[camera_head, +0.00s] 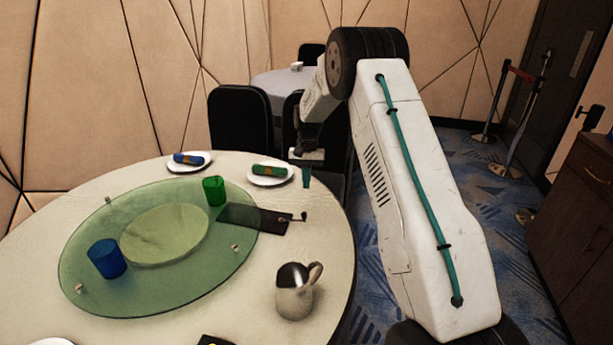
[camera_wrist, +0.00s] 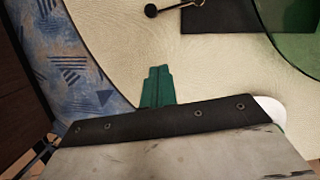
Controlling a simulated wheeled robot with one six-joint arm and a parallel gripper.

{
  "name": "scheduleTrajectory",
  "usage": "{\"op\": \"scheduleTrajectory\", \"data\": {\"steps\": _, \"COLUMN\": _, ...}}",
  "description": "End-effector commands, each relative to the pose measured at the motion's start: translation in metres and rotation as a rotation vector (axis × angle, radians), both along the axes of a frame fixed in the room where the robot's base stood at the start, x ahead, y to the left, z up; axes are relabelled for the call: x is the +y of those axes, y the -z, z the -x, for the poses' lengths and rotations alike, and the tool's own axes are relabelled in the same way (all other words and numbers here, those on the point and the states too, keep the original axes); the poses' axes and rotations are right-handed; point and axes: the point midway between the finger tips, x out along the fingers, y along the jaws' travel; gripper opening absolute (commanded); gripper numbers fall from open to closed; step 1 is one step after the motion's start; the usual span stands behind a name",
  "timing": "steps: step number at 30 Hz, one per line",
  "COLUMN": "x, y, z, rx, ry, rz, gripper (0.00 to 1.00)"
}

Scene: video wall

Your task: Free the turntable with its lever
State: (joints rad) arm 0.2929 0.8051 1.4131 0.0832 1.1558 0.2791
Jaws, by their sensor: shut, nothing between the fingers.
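The turntable (camera_head: 90,240) is a large green glass disc on the round table, with a paler round centre. In the wrist view its edge (camera_wrist: 302,52) shows at top right. A black plate (camera_head: 250,217) lies at the disc's right side, partly under the glass. A small dark lever (camera_head: 295,217) with a round knob sticks out from the plate's right end. The lever (camera_wrist: 172,8) also shows at the top of the wrist view. My gripper (camera_head: 307,182), with teal fingers, is shut and empty near the table's right edge, apart from the lever. The fingers (camera_wrist: 157,72) point towards the lever side.
A blue cup (camera_head: 107,258) and a green cup (camera_head: 214,190) stand on the disc. A metal pitcher (camera_head: 296,292) stands near the front right. Plates with rolled napkins (camera_head: 270,175) (camera_head: 188,161) sit at the back. The tabletop between lever and pitcher is clear.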

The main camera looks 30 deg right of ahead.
Motion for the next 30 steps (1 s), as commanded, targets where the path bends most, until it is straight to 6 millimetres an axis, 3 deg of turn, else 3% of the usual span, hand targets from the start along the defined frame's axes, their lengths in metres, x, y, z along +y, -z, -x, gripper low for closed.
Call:
{"op": "scheduleTrajectory", "data": {"steps": 3, "x": 0.004, "y": 0.027, "z": 0.006, "rx": 0.005, "ry": 0.000, "rz": -0.001, "gripper": 0.00}}
{"op": "scheduleTrajectory", "data": {"steps": 8, "x": 0.010, "y": 0.055, "z": 0.014, "rx": 0.003, "ry": -0.001, "rz": -0.001, "gripper": 0.00}}
{"op": "scheduleTrajectory", "data": {"steps": 16, "x": 0.029, "y": 0.053, "z": 0.040, "rx": 0.000, "ry": -0.001, "rz": 0.000, "gripper": 0.00}}
{"op": "scheduleTrajectory", "data": {"steps": 30, "x": 0.031, "y": 0.053, "z": 0.043, "rx": 0.000, "ry": 0.002, "rz": 0.000, "gripper": 0.00}}
